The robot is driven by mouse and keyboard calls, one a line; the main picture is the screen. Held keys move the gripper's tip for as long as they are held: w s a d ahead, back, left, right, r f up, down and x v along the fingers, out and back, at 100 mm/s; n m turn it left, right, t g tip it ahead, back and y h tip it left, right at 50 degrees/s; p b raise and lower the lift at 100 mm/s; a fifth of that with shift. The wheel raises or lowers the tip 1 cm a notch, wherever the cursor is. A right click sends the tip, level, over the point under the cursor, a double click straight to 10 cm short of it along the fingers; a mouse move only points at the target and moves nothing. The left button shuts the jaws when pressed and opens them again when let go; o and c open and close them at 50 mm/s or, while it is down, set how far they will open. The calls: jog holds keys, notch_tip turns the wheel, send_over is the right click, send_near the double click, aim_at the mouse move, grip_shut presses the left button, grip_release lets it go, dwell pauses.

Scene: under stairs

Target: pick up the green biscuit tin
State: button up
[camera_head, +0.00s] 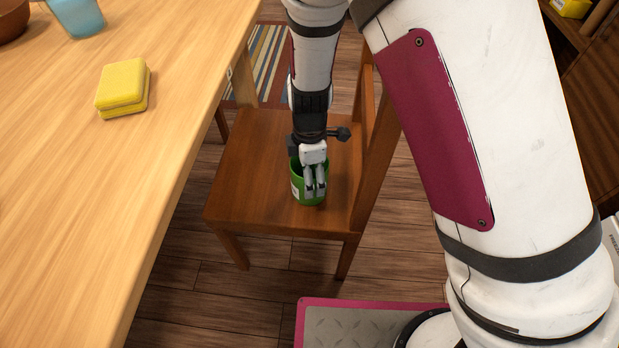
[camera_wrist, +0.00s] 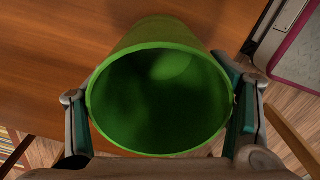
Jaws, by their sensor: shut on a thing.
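My gripper (camera_head: 315,192) reaches down over the tin from above. In the wrist view my gripper's fingers (camera_wrist: 160,112) are on opposite sides of the tin's rim, shut on it. Whether the tin's base touches the seat is hard to tell.
A wooden table (camera_head: 165,130) fills the left, with a yellow sponge-like block (camera_head: 123,88), a blue cup (camera_head: 78,15) and part of a brown bowl (camera_head: 12,20). The chair's backrest (camera_head: 374,150) rises just right of my gripper. A striped rug (camera_head: 268,65) lies behind.

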jog(key=shift+r+p, duration=0.3)
jog(key=shift+r, duration=0.2)
jog(key=s+r+p, duration=0.2)
jog(key=s, duration=0.6)
jog(key=s+d+r+p, duration=0.1)
jog(key=s+r+p, duration=0.1)
jog(key=s, duration=0.6)
jog(key=shift+d, duration=0.3)
jog(key=o, duration=0.6)
jog(key=shift+c, duration=0.2)
jog(key=c, duration=1)
